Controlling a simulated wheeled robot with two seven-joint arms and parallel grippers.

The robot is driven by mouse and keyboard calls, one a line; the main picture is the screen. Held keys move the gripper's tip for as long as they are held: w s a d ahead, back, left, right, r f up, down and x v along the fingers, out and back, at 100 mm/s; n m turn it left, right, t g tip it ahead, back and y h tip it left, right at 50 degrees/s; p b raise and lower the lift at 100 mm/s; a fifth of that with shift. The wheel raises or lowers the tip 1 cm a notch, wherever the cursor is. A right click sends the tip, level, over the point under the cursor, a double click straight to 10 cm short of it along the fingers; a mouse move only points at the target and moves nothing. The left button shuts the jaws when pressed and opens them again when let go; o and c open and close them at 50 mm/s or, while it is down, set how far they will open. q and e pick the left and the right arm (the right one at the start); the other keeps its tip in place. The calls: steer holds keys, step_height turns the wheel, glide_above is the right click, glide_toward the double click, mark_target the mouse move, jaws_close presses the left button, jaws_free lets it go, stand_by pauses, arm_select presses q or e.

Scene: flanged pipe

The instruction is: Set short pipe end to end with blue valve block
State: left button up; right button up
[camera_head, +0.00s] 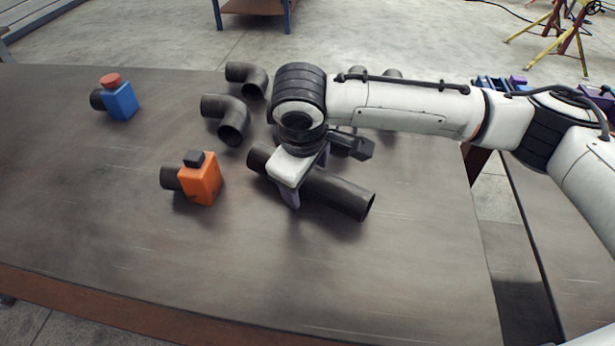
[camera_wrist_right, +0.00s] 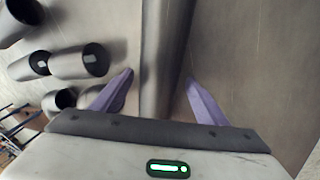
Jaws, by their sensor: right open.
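The blue valve block (camera_head: 121,101), with a red knob on top and a dark pipe stub on its left side, stands at the far left of the table. A straight dark pipe (camera_head: 340,192) lies slanted across the middle of the table; I cannot tell whether it is the short one. My right gripper (camera_head: 308,178) is over this pipe, open, hiding part of it. In the right wrist view the pipe (camera_wrist_right: 165,40) runs between the parted fingers of the gripper (camera_wrist_right: 160,78), with a gap on both sides. My left gripper is not in view.
An orange valve block (camera_head: 200,180) stands left of the pipe. Dark pipe elbows (camera_head: 230,118) lie behind it, one farther back (camera_head: 247,75). More dark pieces (camera_head: 392,73) are partly hidden behind my right arm. The table's (camera_head: 240,265) front area is clear.

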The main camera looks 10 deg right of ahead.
jaws_close()
stand_by(0.6)
